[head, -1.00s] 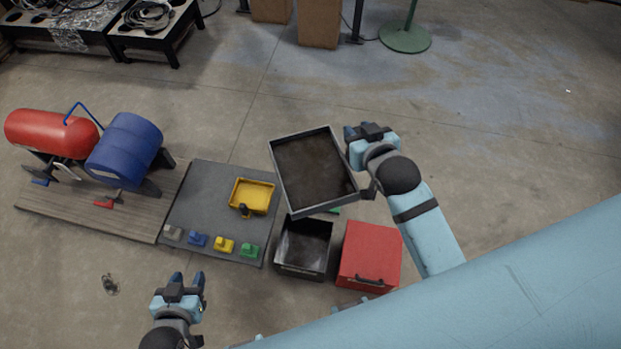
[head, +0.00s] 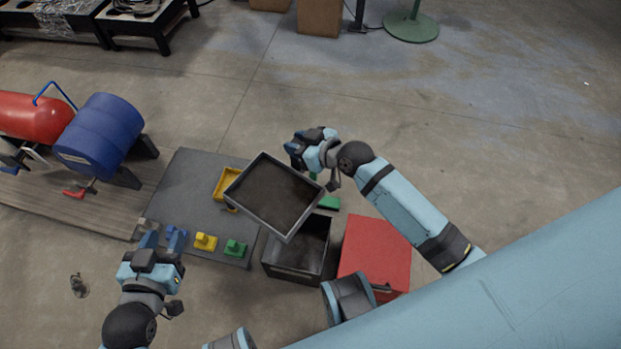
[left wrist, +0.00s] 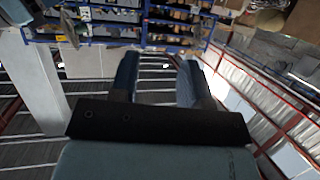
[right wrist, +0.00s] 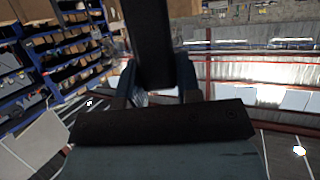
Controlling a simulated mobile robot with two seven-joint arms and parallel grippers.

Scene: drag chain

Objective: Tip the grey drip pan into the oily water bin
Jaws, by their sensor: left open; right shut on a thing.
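The grey drip pan (head: 272,196) is a shallow square tray with a dark stained inside. It is held in the air over the mat edge and partly over the dark open bin (head: 296,255), hiding the bin's far left part. My right gripper (head: 297,148) is shut on the pan's far rim; in the right wrist view a dark strip of the pan (right wrist: 148,40) stands between the fingers. Whether the pan is tilted is hard to tell. My left gripper (head: 160,240) is open and empty, near the front left of the mat. The bin's label is not readable.
A red box (head: 375,250) stands right of the bin. The grey mat (head: 190,180) carries a yellow tray (head: 226,182) and several small coloured blocks (head: 205,242). A blue drum (head: 100,135) and a red tank (head: 35,117) lie at left.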

